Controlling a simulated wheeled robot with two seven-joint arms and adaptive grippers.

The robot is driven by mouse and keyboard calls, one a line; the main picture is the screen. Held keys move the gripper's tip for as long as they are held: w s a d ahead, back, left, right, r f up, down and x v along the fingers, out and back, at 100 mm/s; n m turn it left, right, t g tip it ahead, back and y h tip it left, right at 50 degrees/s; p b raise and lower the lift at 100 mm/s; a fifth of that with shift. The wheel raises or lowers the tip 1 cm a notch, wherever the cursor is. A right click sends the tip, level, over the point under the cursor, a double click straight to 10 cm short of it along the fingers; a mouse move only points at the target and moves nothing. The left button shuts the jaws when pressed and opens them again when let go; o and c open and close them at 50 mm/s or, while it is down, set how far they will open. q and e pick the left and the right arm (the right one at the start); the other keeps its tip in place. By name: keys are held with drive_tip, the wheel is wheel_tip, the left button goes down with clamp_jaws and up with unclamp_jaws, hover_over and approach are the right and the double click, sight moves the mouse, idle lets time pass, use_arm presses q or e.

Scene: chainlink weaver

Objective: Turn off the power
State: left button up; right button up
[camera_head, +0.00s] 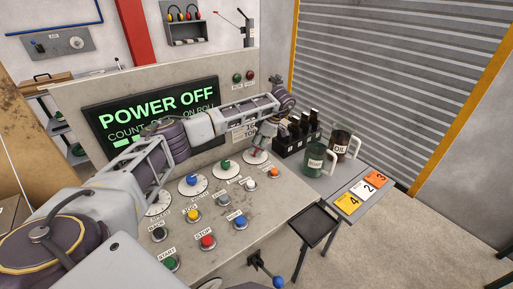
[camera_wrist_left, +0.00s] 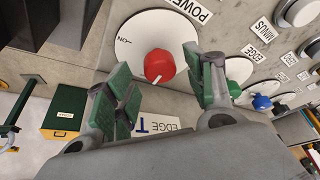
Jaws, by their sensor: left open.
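The display (camera_head: 155,103) on the grey control panel (camera_head: 235,240) reads "POWER OFF" in green. The red power knob (camera_wrist_left: 159,66) sits on a white dial (camera_wrist_left: 125,42) marked "POWER" in the left wrist view. In the head view its dial (camera_head: 256,157) is partly hidden by my left gripper (camera_head: 262,143) above it. In the left wrist view my left gripper (camera_wrist_left: 158,80) is open, its green-padded fingers on either side of the near part of the knob. I cannot tell whether they touch it. My right gripper is not in view.
Other dials, a green START button (camera_head: 172,263), a red STOP button (camera_head: 208,242) and a blue button (camera_head: 240,222) lie on the panel nearby. To the right, a side table (camera_head: 335,210) holds mugs, a bottle crate and numbered cards. A black tray (camera_head: 312,226) stands in front.

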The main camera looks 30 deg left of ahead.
use_arm(q)
drive_tip(key=v, duration=1)
drive_tip(key=shift+r, duration=0.3)
drive_tip(key=shift+f, duration=0.1)
